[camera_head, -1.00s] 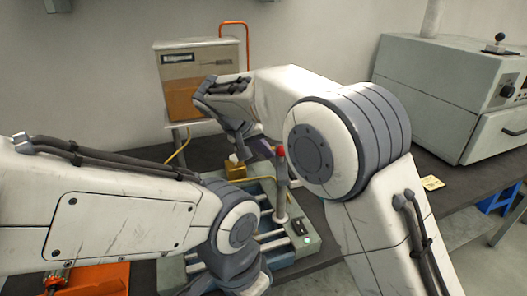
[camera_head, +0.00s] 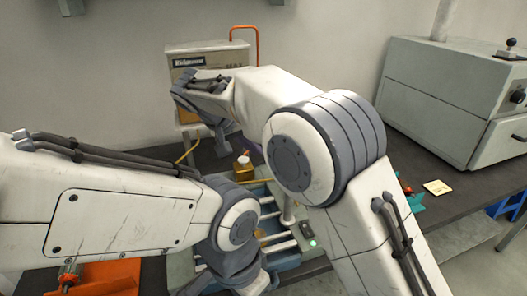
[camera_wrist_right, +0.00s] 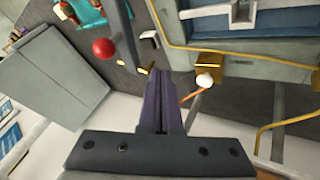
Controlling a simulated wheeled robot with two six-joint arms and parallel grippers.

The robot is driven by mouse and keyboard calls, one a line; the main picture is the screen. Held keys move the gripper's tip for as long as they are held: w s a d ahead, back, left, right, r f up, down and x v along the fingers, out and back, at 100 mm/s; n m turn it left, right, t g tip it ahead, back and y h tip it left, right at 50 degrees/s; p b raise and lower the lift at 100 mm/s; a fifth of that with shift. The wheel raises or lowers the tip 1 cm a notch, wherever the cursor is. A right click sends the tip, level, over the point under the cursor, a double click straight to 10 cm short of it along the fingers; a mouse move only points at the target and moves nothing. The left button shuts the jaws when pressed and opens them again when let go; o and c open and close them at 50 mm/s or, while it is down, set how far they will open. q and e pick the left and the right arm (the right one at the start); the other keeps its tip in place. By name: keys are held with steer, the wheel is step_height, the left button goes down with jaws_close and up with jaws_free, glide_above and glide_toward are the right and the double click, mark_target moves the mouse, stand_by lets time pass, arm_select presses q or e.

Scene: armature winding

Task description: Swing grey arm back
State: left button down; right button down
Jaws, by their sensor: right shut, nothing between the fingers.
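The grey arm is a bar (camera_wrist_right: 121,25) with a red ball knob (camera_wrist_right: 104,48), seen at the upper left of the right wrist view. In the head view only a short grey piece (camera_head: 288,211) shows; my right arm hides the knob. My right gripper (camera_wrist_right: 166,95) has dark purple fingers, shut and empty. It is apart from the knob, which lies left of the fingers in the wrist view. My left forearm reaches in from the left, and its gripper is out of sight.
A brass block with a white cap (camera_head: 243,168) stands by the blue-grey winding fixture (camera_head: 281,246), close to my right fingers. A labelled box (camera_head: 209,58) stands behind.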

arm_select(q)
steer(key=shift+r, duration=0.2)
arm_select(e)
steer(key=v, duration=0.6)
steer(key=shift+a, duration=0.3)
steer(key=shift+s+r, duration=0.1)
arm_select(q)
steer(key=shift+r+p, duration=0.8)
steer(key=shift+p, duration=0.2)
arm_select(e)
steer(key=s+d+f+n+g+y, duration=0.1)
steer(key=s+d+f, duration=0.3)
steer(key=s, duration=0.6)
steer(key=s+d+f+n+g+y, duration=0.2)
steer(key=s+d, duration=0.4)
steer(key=s, duration=0.4)
steer(key=s+d+f+n+g+y, duration=0.2)
steer(key=s+d+f+n+y, duration=0.1)
steer(key=s, duration=0.7)
step_height(320, 180, down, 3)
steer(key=d+n, duration=0.1)
steer(key=d, duration=0.1)
steer(key=shift+s+d, duration=0.3)
steer(key=shift+f, duration=0.1)
